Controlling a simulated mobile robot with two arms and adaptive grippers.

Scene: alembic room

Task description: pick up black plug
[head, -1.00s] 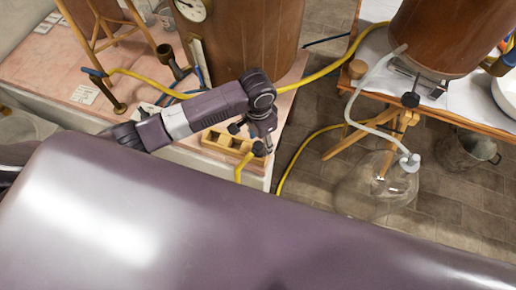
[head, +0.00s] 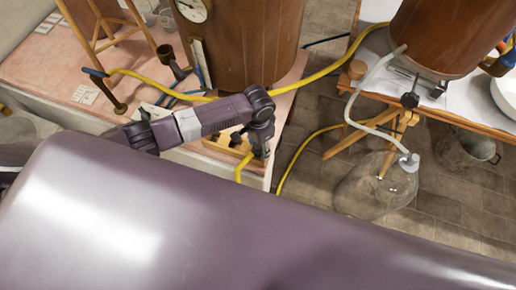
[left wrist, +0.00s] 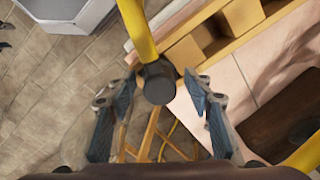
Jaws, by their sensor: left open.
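The black plug (left wrist: 158,84) is a short dark cylinder on the end of a yellow hose (left wrist: 138,30). In the left wrist view it shows between the fingertips of my left gripper (left wrist: 157,90), which is open. A gap shows on each side of the plug, and I cannot tell how far it is in depth. In the head view my left gripper (head: 262,142) is over the front corner of the pink-topped counter, and it hides the plug there. The yellow hose (head: 243,167) hangs just below. My right gripper is not in view.
A wooden rack with compartments (left wrist: 238,18) is close beside the plug. The pink counter (head: 40,65) carries a copper vessel (head: 255,45). To the right stand a wooden table (head: 455,115) and a glass flask (head: 365,190).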

